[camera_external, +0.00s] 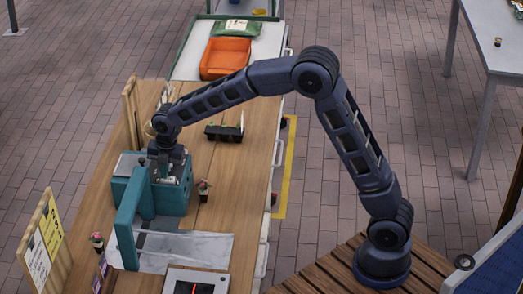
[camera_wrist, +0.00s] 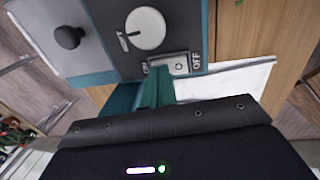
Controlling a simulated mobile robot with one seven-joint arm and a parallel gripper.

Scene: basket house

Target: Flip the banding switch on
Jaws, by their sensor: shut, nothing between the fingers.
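The teal banding machine (camera_external: 180,197) stands on the wooden bench in the external view. In the wrist view its grey panel (camera_wrist: 105,15) carries the banding switch (camera_wrist: 180,65), a pale rocker in a frame with OFF at its right end. The label at the left end is partly hidden, and the rocker's position is hard to tell. My gripper (camera_external: 163,162) is over the machine in the external view. In the wrist view its green fingertips (camera_wrist: 157,76) are together and empty, overlapping the switch's left end. I cannot tell whether they touch it.
A small potted plant (camera_external: 204,190) and a black tray (camera_external: 223,133) are on the bench to the right.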

